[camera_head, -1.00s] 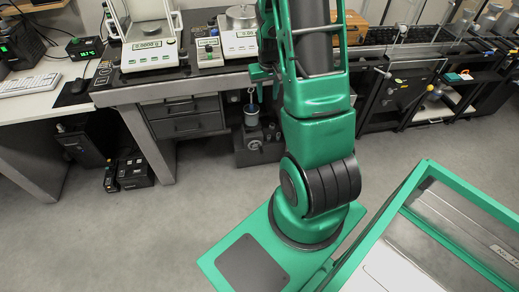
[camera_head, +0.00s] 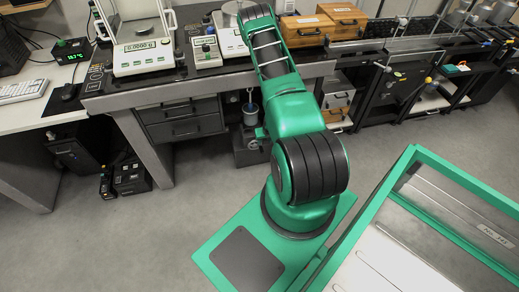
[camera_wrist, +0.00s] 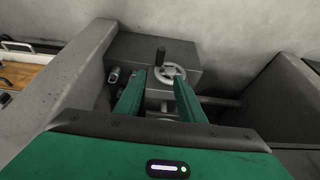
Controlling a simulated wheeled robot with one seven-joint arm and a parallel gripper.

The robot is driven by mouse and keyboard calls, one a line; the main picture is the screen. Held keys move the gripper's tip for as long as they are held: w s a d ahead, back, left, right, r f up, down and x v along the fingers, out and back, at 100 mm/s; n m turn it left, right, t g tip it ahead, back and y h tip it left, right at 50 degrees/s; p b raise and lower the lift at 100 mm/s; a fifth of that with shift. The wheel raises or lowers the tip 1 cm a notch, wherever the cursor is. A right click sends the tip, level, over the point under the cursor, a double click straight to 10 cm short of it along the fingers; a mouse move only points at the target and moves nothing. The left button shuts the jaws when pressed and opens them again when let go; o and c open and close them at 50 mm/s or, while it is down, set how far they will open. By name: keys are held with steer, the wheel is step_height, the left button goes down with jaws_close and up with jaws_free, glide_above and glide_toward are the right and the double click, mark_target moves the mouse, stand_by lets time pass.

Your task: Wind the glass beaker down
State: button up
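A small vessel (camera_head: 250,115), which looks like the glass beaker, is under the weighing table in the head view, with something bluish at its top. It is above a dark grey box-like stand (camera_head: 246,150). In the wrist view a grey block (camera_wrist: 190,55) carries a light metal handwheel (camera_wrist: 171,77) with a dark upright crank knob (camera_wrist: 160,56). My gripper (camera_wrist: 160,76) is open, its two green fingers apart, and in the picture they point toward the wheel and lie on either side of it. I cannot tell the distance between them. The head view hides my gripper behind my arm.
The weighing table (camera_head: 120,100) carries a balance (camera_head: 140,45) and wooden boxes (camera_head: 305,28). Drawers (camera_head: 182,118) are left of the vessel. In the wrist view a grey wall-like part (camera_wrist: 75,75) stands close on the left. Open floor (camera_head: 120,235) lies in front.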

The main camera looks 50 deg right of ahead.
mark_target(262, 150)
steer(key=x, duration=0.8)
steer(key=s+x, duration=0.1)
steer(key=x, duration=0.3)
steer(key=shift+w+a+f, duration=0.1)
steer(key=shift+a+f, duration=0.15)
steer(key=shift+f, duration=0.4)
jaws_close()
